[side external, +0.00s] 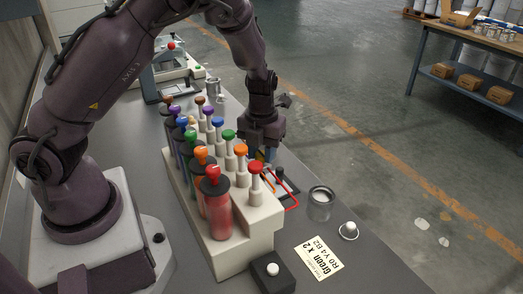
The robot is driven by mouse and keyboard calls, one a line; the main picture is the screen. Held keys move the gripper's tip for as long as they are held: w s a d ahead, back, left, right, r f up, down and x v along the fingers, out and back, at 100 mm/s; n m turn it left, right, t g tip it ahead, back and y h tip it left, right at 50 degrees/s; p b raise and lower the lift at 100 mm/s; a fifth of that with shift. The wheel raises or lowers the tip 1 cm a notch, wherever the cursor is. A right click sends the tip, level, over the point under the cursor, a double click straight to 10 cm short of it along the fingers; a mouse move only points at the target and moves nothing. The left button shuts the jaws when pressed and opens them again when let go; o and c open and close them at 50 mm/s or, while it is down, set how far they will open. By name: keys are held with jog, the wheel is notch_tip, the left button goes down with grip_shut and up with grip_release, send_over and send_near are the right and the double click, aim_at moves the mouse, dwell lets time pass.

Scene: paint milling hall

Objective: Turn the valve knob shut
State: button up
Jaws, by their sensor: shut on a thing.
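A cream paint dispenser (240,246) stands on the grey bench, with coloured bottles in one row and round coloured knobs on pale stems in the other. The front stem carries a red knob (255,167), with an orange knob (240,150) and a green knob (228,135) behind it. My gripper (264,158) points down at the dispenser's right side, low beside the red and orange knobs. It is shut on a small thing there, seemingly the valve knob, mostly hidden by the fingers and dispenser. How far the knob is turned cannot be seen.
A metal can (320,203), a small white-topped item (349,231), a recipe card (318,259) and a black button box (272,271) sit nearer. A scale-like device (168,75) stands behind.

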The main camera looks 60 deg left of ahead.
aim_at(261, 153)
jog(key=o, duration=0.9)
jog(key=shift+o, duration=0.2)
notch_tip(261, 153, up, 13)
